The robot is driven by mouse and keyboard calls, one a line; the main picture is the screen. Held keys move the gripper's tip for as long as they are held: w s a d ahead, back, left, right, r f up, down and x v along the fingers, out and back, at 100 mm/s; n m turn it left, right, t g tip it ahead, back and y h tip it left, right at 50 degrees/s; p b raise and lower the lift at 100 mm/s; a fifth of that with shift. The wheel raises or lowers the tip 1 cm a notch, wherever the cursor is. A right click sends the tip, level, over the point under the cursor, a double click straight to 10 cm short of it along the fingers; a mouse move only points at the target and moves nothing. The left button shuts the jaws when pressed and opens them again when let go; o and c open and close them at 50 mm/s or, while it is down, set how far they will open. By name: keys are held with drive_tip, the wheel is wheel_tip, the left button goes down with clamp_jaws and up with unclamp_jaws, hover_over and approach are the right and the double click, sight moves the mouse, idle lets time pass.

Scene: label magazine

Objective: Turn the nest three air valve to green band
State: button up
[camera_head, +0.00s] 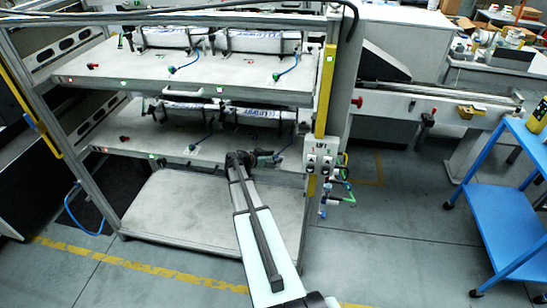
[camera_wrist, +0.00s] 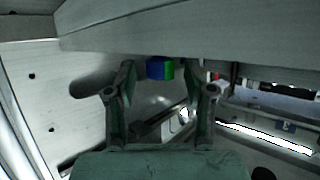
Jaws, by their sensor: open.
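My gripper (camera_head: 258,156) is at the right part of the front edge of the lower magazine shelf (camera_head: 160,140) in the head view. In the wrist view my gripper (camera_wrist: 166,82) is open, with its two fingers apart. A small block, blue on its left face and green on its right (camera_wrist: 160,69), shows beyond and between the fingertips, below a grey panel edge. It looks like a valve part, but I cannot tell its nest number. No contact with it shows. In the head view my arm and gripper hide that part of the shelf front.
The upper shelf (camera_head: 120,70) overhangs the lower one and carries label stacks and blue hoses (camera_head: 187,65). A yellow post (camera_head: 325,95) and a switch box (camera_head: 321,158) stand right of my gripper. A blue cart (camera_head: 500,190) is at far right. Floor between is clear.

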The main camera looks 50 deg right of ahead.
clamp_jaws()
drive_tip(key=shift+s+f+t+b, duration=0.1)
drive_tip(key=shift+f+t+b, duration=0.15)
drive_tip(key=shift+b, duration=0.7)
